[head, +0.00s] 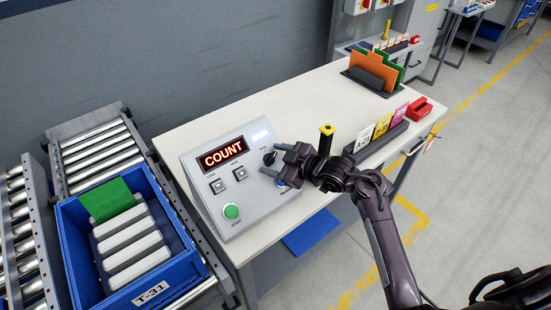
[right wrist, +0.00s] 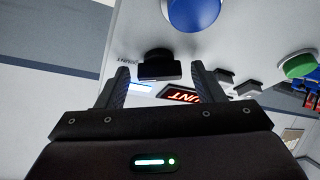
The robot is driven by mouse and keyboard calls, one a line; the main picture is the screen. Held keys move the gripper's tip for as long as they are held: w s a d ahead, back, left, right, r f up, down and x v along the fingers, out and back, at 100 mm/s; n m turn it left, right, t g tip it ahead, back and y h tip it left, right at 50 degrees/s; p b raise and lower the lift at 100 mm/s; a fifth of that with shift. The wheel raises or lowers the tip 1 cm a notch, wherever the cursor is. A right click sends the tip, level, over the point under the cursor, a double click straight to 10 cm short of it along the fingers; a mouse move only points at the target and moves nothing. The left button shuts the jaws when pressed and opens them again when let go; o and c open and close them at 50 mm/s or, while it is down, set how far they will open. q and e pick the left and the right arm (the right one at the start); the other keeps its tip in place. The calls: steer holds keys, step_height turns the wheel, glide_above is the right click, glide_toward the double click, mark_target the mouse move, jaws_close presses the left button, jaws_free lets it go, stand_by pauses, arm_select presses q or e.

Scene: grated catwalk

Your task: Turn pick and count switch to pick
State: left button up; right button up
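The grey control box (head: 215,185) stands on the white table with a red lit display (head: 223,153) reading COUNT. The pick and count switch is a black knob (head: 269,158) at the box's upper right; it also shows in the right wrist view (right wrist: 158,66). My right gripper (head: 273,161) is open at the box's right side, fingers pointing at the knob. In the right wrist view the knob lies between and just beyond the fingertips (right wrist: 160,78), with gaps on both sides. I cannot tell how close they are in depth.
A blue button (head: 281,183) sits close to the right gripper, and a green button (head: 231,211) is nearer the front. A blue tote (head: 190,274) stands on rollers at left. A yellow-topped post (head: 327,135) and card holder (head: 376,143) are right of the box.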

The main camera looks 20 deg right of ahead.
steer(key=c, duration=0.9)
arm_select(q)
steer(key=shift+s, duration=0.5)
arm_select(e)
steer(key=shift+o, duration=0.2)
arm_select(q)
steer(key=shift+f, duration=0.15)
arm_select(e)
steer(key=shift+w+n, duration=0.1)
steer(key=shift+n, duration=0.4)
steer(key=n+g+b, duration=0.1)
steer(key=n, duration=0.2)
steer(key=shift+d+g+y, duration=0.15)
steer(key=shift+g+y, duration=0.15)
steer(key=shift+y, duration=0.1)
arm_select(q)
step_height(320, 180, down, 3)
steer(key=shift+a+f+b, duration=0.1)
steer(key=shift+a+b, duration=0.05)
steer(key=shift+b, duration=1)
arm_select(e)
steer(key=n+g, duration=0.1)
steer(key=n, duration=0.2)
steer(key=n+g, duration=0.1)
steer(key=n, duration=0.1)
steer(key=shift+w+n+g, duration=0.1)
steer(key=shift+n+g, duration=0.2)
steer(key=shift+n, duration=0.1)
steer(key=shift+r, duration=0.1)
steer(key=o, duration=1)
